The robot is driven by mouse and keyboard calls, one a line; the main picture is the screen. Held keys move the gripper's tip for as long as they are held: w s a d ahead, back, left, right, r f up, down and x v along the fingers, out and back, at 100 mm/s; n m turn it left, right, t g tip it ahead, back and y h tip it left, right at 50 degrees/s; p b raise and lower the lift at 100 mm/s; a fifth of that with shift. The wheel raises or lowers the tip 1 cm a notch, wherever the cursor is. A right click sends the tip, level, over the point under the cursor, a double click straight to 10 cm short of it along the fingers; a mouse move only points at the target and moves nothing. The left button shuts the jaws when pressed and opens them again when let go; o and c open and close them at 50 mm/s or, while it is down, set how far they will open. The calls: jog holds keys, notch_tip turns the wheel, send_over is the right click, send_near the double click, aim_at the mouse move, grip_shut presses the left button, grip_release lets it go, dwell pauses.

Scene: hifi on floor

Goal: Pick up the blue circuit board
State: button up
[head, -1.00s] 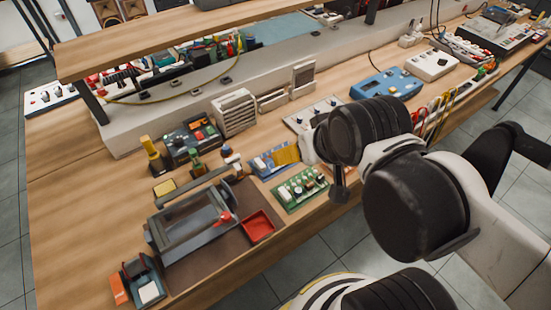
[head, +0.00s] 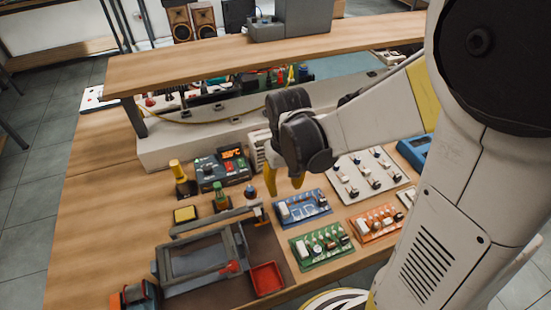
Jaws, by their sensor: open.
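The blue circuit board (head: 307,208) lies flat on the wooden workbench, with white and dark components on it. It is just behind a green circuit board (head: 322,247). My gripper (head: 284,187) points down with two yellow fingers spread apart and nothing between them. In the picture the fingertips are just above and left of the blue board's far edge. They appear to be above the bench, but their exact height is hard to tell. The board is almost fully visible.
An orange circuit board (head: 377,222) and a white panel with knobs (head: 368,176) lie to the right. A red tray (head: 267,279) and a grey framed device (head: 197,255) are at front left. A soldering station (head: 222,168) stands behind left. A raised shelf (head: 250,58) spans the back.

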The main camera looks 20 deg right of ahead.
aim_at(284, 208)
jog(key=f+b, duration=0.1)
jog(key=f, duration=0.2)
jog(key=f+b, duration=0.2)
jog(key=f, duration=0.2)
jog(key=f+b, duration=0.2)
jog(key=f, duration=0.2)
jog(key=shift+s+a, duration=0.1)
jog(key=shift+s, duration=0.15)
jog(key=shift+r, duration=0.1)
jog(key=shift+c, duration=0.5)
grip_shut()
